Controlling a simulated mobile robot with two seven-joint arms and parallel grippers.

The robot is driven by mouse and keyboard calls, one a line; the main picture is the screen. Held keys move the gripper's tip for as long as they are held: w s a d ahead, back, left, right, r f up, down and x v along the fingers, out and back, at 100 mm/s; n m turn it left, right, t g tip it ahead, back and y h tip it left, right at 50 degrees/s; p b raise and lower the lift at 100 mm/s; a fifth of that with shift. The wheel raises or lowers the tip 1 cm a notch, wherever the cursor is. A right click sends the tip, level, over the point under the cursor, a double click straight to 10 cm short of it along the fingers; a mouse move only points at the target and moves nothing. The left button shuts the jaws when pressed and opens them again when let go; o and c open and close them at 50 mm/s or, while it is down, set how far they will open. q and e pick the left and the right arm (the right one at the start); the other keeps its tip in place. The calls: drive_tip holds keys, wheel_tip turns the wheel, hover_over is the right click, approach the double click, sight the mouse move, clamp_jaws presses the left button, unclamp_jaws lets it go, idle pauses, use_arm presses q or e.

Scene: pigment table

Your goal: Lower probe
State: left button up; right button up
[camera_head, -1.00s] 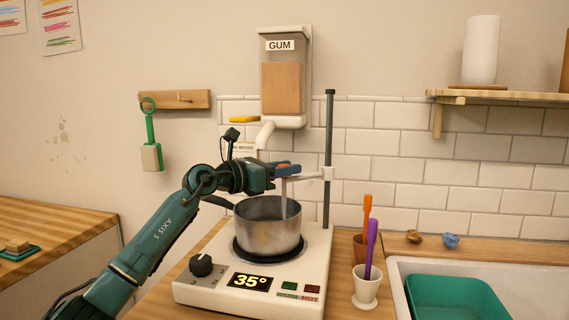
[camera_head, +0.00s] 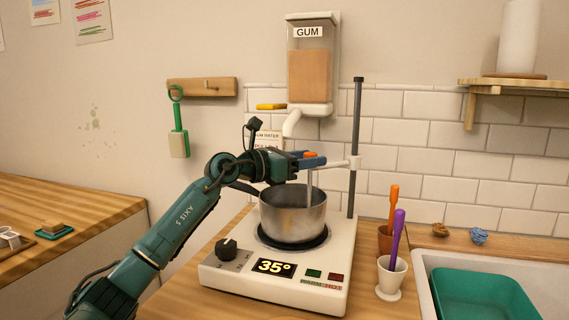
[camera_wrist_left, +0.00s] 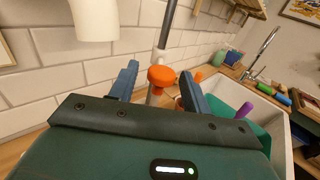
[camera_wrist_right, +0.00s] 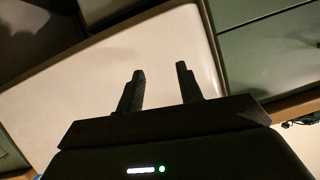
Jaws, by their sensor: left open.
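The probe is a thin grey rod (camera_head: 309,180) with an orange knob (camera_wrist_left: 161,76) on top, held by a white clamp (camera_head: 354,163) on a dark upright pole (camera_head: 356,130). The rod reaches down into the mouth of a steel pot (camera_head: 293,217), and I cannot tell how deep its tip is. The pot stands on a white hotplate (camera_head: 245,275) reading 35°. My left gripper (camera_head: 314,159) is open at the knob, with a blue finger on either side of it; contact is unclear. My right gripper (camera_wrist_right: 160,85) shows only in its wrist view, open and empty.
A GUM dispenser (camera_head: 311,70) hangs on the wall, its spout above and behind my left gripper. A white cup (camera_head: 391,280) with a purple tool and a brown cup (camera_head: 384,240) stand right of the hotplate, beside a sink with a green basin (camera_head: 485,295).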

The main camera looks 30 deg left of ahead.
use_arm(q)
drive_tip(key=b+v, duration=0.3)
drive_tip(key=v, duration=0.9)
use_arm(e)
drive_tip(key=shift+s+d+r+t, duration=0.45)
drive_tip(key=shift+d+r+t, duration=0.1)
drive_tip(key=shift+d+t, duration=0.15)
drive_tip(key=shift+a+f, duration=0.1)
